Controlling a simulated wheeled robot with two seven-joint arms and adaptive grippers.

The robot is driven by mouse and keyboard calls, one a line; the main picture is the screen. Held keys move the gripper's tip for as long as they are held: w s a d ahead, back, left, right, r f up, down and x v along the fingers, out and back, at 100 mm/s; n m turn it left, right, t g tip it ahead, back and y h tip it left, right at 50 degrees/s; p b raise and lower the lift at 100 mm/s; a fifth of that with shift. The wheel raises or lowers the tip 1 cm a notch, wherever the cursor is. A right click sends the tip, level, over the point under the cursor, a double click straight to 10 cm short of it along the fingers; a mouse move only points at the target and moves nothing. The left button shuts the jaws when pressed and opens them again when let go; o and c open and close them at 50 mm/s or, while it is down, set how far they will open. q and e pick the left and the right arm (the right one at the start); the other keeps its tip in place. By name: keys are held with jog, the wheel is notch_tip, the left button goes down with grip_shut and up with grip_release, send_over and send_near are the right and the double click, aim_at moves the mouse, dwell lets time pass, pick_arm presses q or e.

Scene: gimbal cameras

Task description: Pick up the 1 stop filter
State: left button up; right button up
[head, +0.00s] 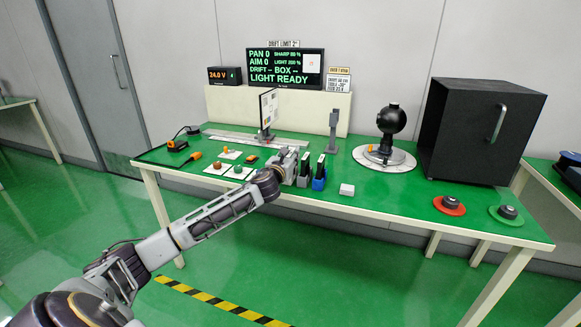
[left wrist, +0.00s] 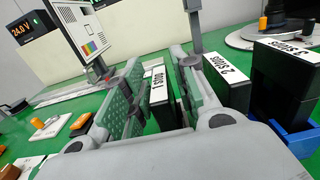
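The 1 stop filter (left wrist: 158,88) is a black upright slab with a white top label, seen in the left wrist view between the fingers of my left gripper (left wrist: 150,92). The fingers are open on either side of it. A narrow gap shows on the left finger's side; contact on the right side cannot be told. In the head view my left gripper (head: 290,163) is at the filter row, and it hides the 1 stop filter there. The 2 stops filter (left wrist: 226,80) and 3 stops filter (left wrist: 285,80) stand to the right. My right gripper is not in view.
A blue holder (head: 319,184) is under the rightmost filter. A white block (head: 347,189) lies to its right. A board on a stand (head: 268,108) and a grey post (head: 333,130) stand behind. A black box (head: 470,130) fills the table's right.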

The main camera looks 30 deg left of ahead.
pick_arm(q)
grip_shut()
jog(key=shift+r, duration=0.15)
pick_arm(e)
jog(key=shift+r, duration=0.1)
pick_arm(q)
jog(key=shift+r, duration=0.45)
notch_tip(320, 180, up, 8)
jog(key=p, duration=0.3)
jog(key=shift+f+p, duration=0.1)
jog(key=shift+p, duration=0.25)
jog(key=shift+r, duration=0.55)
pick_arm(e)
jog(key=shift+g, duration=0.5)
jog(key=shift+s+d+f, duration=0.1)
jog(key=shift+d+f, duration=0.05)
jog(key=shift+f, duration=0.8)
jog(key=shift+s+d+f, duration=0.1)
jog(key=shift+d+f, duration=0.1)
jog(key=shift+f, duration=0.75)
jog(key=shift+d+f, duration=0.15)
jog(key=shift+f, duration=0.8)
